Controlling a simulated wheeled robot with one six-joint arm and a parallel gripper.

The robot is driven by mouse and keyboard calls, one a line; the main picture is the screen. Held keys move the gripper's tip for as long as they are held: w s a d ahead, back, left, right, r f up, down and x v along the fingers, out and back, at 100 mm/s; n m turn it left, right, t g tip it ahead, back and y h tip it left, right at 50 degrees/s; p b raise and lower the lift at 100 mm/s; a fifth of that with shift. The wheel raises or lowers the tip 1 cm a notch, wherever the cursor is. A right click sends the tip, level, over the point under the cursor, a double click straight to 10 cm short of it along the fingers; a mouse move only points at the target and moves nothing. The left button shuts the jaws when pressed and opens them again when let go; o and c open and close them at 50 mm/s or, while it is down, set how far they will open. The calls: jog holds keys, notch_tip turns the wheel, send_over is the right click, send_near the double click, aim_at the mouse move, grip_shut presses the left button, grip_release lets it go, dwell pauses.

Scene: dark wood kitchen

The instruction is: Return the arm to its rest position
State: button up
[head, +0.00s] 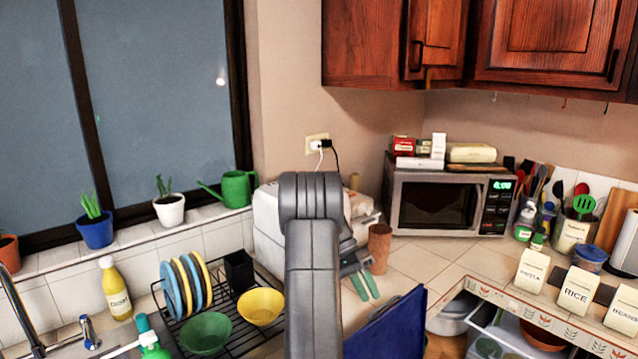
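My grey arm rises through the middle of the head view and bends over at the top. Its wrist and my gripper (366,287) show just right of the upright link, partly hidden behind it. The two green fingertips stand apart with nothing visible between them, so my gripper looks open and empty. It is over the tiled counter, just below and left of a brown cup (379,247); I cannot tell whether they touch.
A microwave (447,200) stands right of the arm, with a white appliance (268,225) behind it. A dish rack (240,325) with plates and bowls is left. A blue panel (388,330) stands in front. An open drawer (505,335) is lower right.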

jog(key=shift+x, duration=0.8)
jog(key=shift+r, duration=0.15)
jog(key=p+v, duration=0.2)
jog(key=v, duration=1.2)
jog(key=s+r+b+x, duration=0.1)
jog(key=b+x, duration=0.1)
jog(key=x, duration=1.3)
jog(key=shift+s+d, duration=0.2)
jog(key=shift+d, duration=0.35)
